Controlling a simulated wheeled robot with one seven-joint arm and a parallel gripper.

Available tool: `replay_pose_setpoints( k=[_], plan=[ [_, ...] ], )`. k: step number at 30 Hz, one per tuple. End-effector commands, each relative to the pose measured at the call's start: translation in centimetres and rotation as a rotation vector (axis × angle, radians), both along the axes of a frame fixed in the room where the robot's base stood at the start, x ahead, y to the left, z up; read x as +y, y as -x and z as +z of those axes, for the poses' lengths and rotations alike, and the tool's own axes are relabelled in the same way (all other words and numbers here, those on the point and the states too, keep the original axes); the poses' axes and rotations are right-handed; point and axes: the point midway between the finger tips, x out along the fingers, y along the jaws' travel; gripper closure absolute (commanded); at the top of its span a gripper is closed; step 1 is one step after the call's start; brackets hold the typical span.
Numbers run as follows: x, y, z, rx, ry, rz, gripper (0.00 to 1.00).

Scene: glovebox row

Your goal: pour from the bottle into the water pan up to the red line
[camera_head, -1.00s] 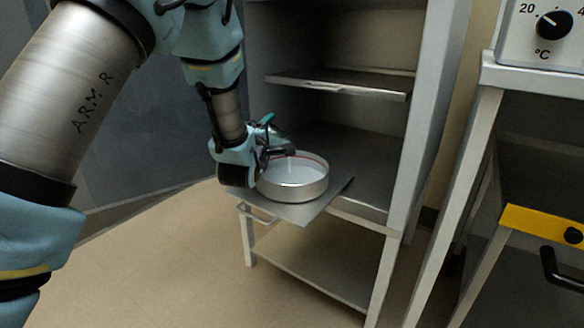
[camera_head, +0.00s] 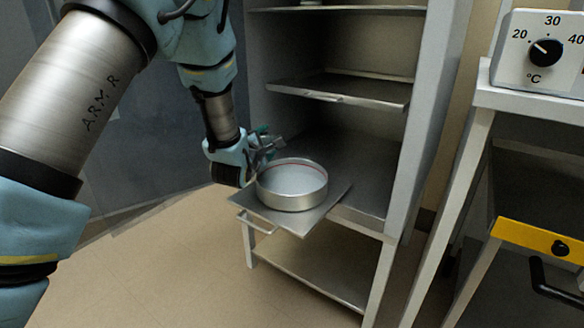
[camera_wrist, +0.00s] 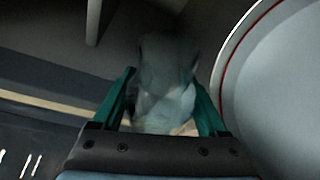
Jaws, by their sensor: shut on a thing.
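My gripper (camera_head: 262,142) is shut on the bottle just left of the water pan. In the wrist view its two green fingers (camera_wrist: 165,103) hold the bottle (camera_wrist: 165,80), which looks translucent and blurred. In the head view the bottle is mostly hidden by my gripper. No stream falls from it. The round metal water pan (camera_head: 292,200) stands on the pulled-out shelf, and it also shows at the right of the wrist view (camera_wrist: 222,75). A red line runs around its inner wall near the rim. A pale surface shows inside below the line; its exact level is unclear.
The pan's shelf (camera_head: 300,228) sticks out of an open metal cabinet, with another shelf (camera_head: 345,90) above it. To the right stands a bench with a temperature dial box (camera_head: 540,52) and a yellow-fronted drawer (camera_head: 535,237). The floor in front is clear.

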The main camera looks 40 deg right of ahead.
Motion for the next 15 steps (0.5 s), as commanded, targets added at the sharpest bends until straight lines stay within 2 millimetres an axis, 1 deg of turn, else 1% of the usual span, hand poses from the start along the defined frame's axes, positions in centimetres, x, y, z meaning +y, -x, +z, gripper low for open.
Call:
replay_pose_setpoints(
  k=[8,15],
  plan=[
    [0.1,-0.1,0.2,0.044,0.014,0.003,1.0],
    [0.0,0.1,1.2,0.192,0.055,0.004,1.0]
  ],
)
